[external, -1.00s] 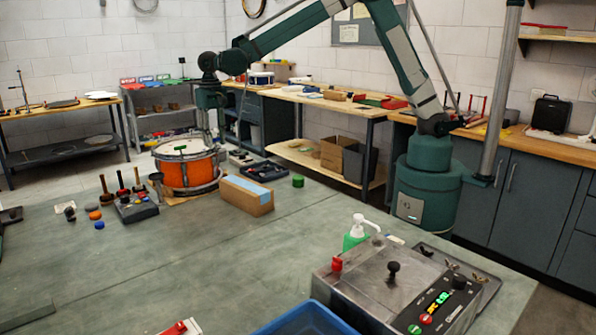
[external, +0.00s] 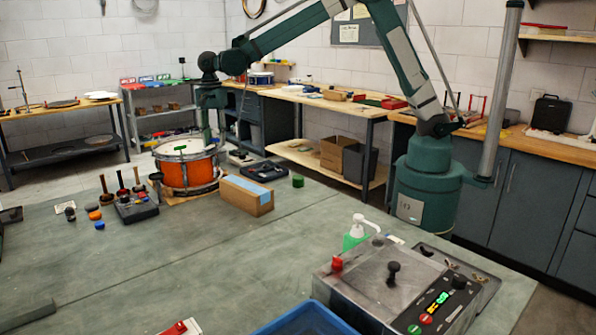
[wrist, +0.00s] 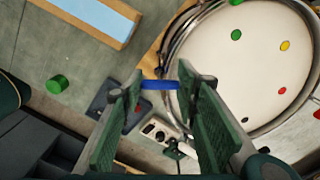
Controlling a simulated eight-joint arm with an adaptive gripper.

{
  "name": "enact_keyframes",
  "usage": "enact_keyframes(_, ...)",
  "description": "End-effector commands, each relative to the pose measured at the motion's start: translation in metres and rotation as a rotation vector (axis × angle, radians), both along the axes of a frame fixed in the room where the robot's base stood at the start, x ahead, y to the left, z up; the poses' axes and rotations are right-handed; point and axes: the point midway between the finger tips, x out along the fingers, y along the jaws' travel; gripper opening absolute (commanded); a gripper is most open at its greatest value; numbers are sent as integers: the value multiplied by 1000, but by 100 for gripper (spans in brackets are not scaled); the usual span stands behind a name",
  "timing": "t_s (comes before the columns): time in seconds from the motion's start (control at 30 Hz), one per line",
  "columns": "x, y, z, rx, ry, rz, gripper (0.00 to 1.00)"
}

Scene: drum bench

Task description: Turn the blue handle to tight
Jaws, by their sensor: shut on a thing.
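The blue handle (wrist: 159,85) shows in the wrist view as a short bar at the near rim of the drum. My gripper (wrist: 158,82) is shut on it, with one finger at each end of the bar. The orange drum (external: 186,172) stands on the bench in the external view; its white head (wrist: 240,60) bears green, yellow, red and black dots. My gripper (external: 208,143) is low at the drum's far right side there. The blue handle is hidden in the external view.
A cardboard box with a blue top (external: 246,195) and a green cylinder (external: 298,181) stand right of the drum. Mallets and a dark block (external: 136,208) stand to its left. A grey control box (external: 385,285) is at the front right. The bench middle is clear.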

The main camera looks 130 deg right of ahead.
Motion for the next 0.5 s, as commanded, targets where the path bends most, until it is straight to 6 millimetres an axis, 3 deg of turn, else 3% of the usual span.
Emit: enact_keyframes(0.5, 0, -1, 1, -1, -1, -448, 19)
